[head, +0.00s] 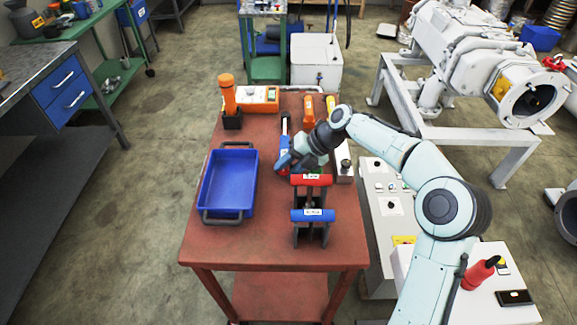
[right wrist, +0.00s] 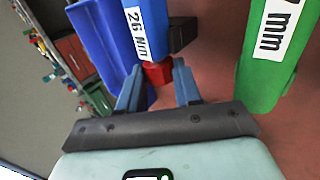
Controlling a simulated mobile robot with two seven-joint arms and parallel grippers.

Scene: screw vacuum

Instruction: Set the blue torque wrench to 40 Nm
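The blue torque wrench has a blue handle (right wrist: 147,28) marked 26 Nm in the right wrist view. A red end piece (right wrist: 157,73) shows at the handle's lower end. My right gripper (right wrist: 160,72) has a fingertip on each side of this red piece. The fingers are apart, and I cannot tell whether they press on it. In the head view my right gripper (head: 287,165) is low over the middle of the table, at the blue handle (head: 284,158), partly covering it. My left gripper is not in view.
A blue tray (head: 207,210) sits left on the red table (head: 250,252). A front rack holds a red handle (head: 311,180) and a blue handle (head: 313,215). A green labelled tool (right wrist: 262,60) is close right of my gripper. An orange flashlight (head: 228,95) stands at back left.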

